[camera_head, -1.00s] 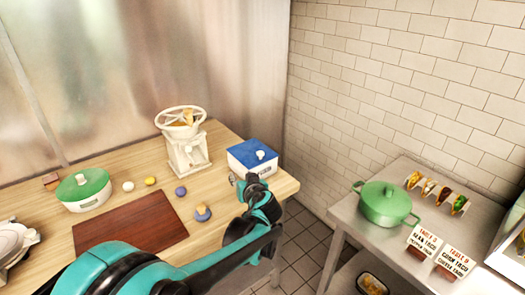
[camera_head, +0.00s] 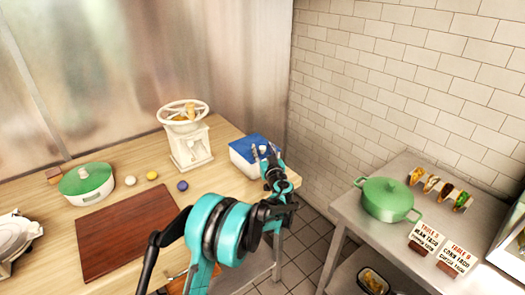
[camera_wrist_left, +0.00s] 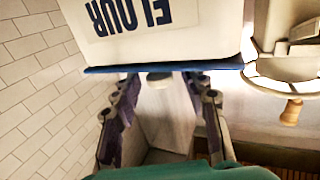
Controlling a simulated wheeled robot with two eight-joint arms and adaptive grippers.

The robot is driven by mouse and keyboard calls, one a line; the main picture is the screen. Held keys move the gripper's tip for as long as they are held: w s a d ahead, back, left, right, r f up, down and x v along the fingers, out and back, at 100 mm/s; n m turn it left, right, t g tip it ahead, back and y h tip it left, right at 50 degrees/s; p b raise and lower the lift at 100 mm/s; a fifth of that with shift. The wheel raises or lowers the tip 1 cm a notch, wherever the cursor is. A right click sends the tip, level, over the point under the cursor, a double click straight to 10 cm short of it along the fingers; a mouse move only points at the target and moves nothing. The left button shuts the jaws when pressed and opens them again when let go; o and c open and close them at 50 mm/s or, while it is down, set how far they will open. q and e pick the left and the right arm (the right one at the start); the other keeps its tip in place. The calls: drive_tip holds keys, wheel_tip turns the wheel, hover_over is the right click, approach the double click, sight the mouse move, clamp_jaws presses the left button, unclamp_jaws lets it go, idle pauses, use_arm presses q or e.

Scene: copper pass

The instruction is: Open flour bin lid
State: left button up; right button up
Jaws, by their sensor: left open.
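The flour bin (camera_head: 241,166) is a white box with a blue lid (camera_head: 246,142), standing at the right end of the wooden table. The lid looks closed. In the left wrist view the bin (camera_wrist_left: 205,25) appears upside down with its FLOUR label, and the lid's blue edge (camera_wrist_left: 225,63) runs across. My left gripper (camera_head: 264,151) is open at the lid, by its right side in the head view. My right gripper is not in view.
A white mill (camera_head: 190,143) stands left of the bin. A green-lidded pot (camera_head: 86,183), small balls and a brown board (camera_head: 125,232) lie farther left. A steel table with a green pot (camera_head: 387,199), tacos and sign cards stands right, across a floor gap.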

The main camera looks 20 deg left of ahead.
use_arm(q)
drive_tip(key=shift+w+a, duration=0.2)
drive_tip(key=shift+w, duration=0.2)
clamp_jaws()
drive_tip(key=shift+r, duration=0.15)
